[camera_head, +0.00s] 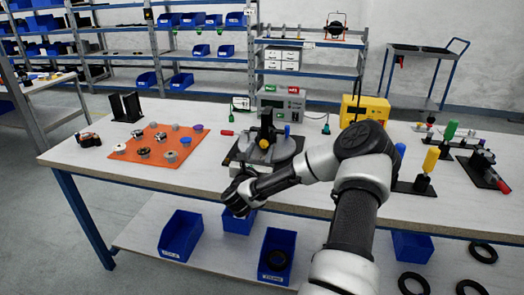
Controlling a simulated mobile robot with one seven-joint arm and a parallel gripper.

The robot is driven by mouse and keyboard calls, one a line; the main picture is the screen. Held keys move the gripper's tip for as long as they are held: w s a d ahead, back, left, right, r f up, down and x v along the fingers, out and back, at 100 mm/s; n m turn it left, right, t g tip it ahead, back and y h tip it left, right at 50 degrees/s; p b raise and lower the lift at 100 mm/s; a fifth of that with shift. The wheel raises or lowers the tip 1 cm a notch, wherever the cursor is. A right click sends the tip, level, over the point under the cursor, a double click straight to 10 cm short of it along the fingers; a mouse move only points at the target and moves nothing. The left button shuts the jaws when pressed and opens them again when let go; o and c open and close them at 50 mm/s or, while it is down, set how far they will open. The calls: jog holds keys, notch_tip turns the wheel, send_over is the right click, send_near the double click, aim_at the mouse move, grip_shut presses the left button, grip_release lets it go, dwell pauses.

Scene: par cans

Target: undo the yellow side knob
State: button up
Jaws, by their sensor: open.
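A round grey fixture (285,151) with a dark clamp stands on a black base near the middle of the bench. A small yellow knob (264,144) shows low on its dark upright; its details are too small to tell. My gripper (236,205) is at the front edge of the bench, below and left of the fixture, apart from the yellow knob. It points down and left; it is open, with nothing seen between its dark fingers. My forearm crosses in front of the fixture's lower right side.
An orange mat (135,153) with several small parts lies at left. A yellow case (365,108) and a grey control box (281,103) stand behind. Tools with a yellow handle (431,160) and a green handle (450,130) stand at right. Blue bins (181,235) sit below.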

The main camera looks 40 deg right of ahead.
aim_at(264, 144)
jog(key=shift+x, duration=1.05)
jog(key=c, duration=1)
jog(key=n, duration=0.2)
jog(key=shift+a+r+n, duration=0.1)
jog(key=shift+n, duration=0.2)
jog(key=shift+c, duration=0.4)
jog(key=shift+n, duration=1.1)
